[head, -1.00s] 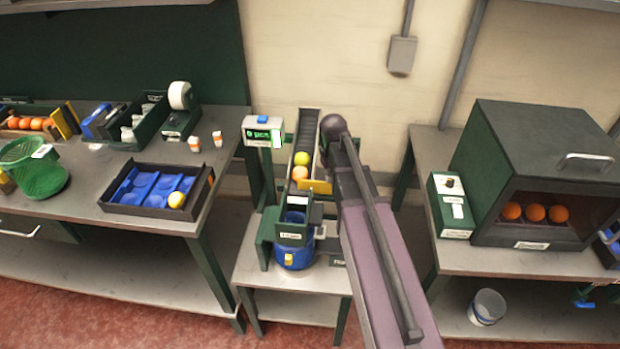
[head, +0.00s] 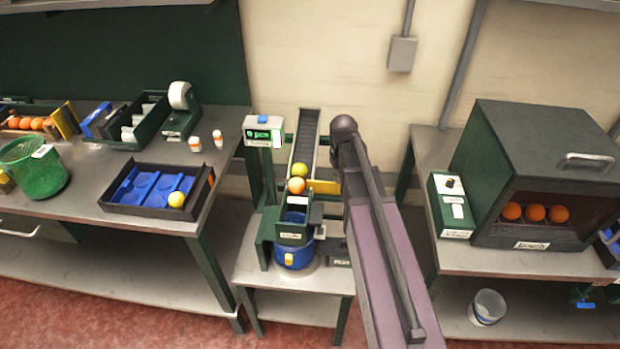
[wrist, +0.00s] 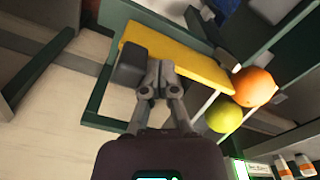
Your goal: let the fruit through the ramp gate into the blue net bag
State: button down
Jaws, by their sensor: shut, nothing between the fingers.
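The ramp (head: 308,130) slopes down toward the front. A yellow-green fruit (head: 299,171) and an orange (head: 296,186) sit one behind the other at its lower end; the wrist view shows the orange (wrist: 254,86) and the yellow-green fruit (wrist: 223,116) too. The yellow gate (head: 325,187) sticks out to the right of the ramp. The blue net bag (head: 293,256) hangs below the chute. In the wrist view my gripper (wrist: 161,70) is shut and empty, beside the gate's dark knob (wrist: 131,66) and over the yellow plate (wrist: 185,66). My arm hides the gripper in the head view.
A display box (head: 263,130) stands left of the ramp. The left bench holds a tray (head: 150,208) with blue compartments and a yellow fruit, and a green basket (head: 35,170). A dark green cabinet (head: 545,130) with oranges stands on the right bench.

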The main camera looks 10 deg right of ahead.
jog(key=shift+s+d, duration=0.1)
jog(key=shift+d, duration=0.2)
jog(key=shift+s+d, duration=0.15)
jog(key=shift+d, duration=0.35)
jog(key=shift+a, duration=0.55)
jog(key=shift+r, duration=0.15)
dwell(0.4)
notch_tip(320, 180, up, 8)
jog(key=p, duration=0.8)
dwell(0.4)
